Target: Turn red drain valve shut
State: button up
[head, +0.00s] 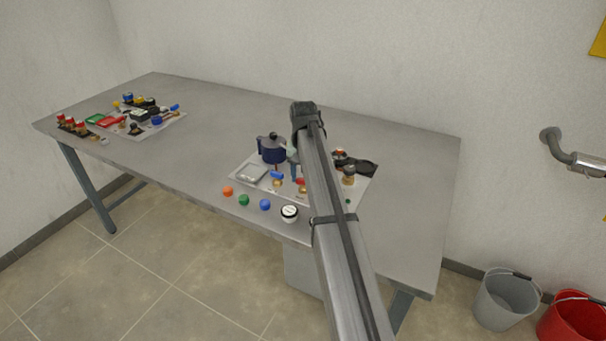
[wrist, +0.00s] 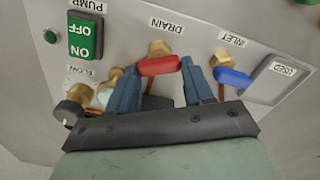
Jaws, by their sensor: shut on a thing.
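The red drain valve handle (wrist: 159,66) sits on a brass body under the DRAIN label in the wrist view, and lies nearly level across the picture. My gripper (wrist: 160,71) has one blue finger at each end of the handle and is shut on it. In the head view a small red part (head: 300,181) shows beside my arm, which hides most of the gripper and part of the panel.
A blue INLET valve handle (wrist: 233,77) is close to the right finger. The USED tray (wrist: 278,80) lies farther right. The green pump switch (wrist: 85,37) and brass FLOW fittings (wrist: 108,80) are to the left.

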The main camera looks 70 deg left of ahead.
jog(key=m, duration=0.5)
jog(key=shift+w, duration=0.1)
dwell(0.5)
jog(key=o, duration=1)
jog(key=shift+d, duration=0.1)
jog(key=shift+o, duration=0.2)
jog(key=shift+r, duration=0.1)
notch_tip(320, 180, up, 14)
jog(key=shift+w+f, duration=0.1)
jog(key=shift+f, duration=0.1)
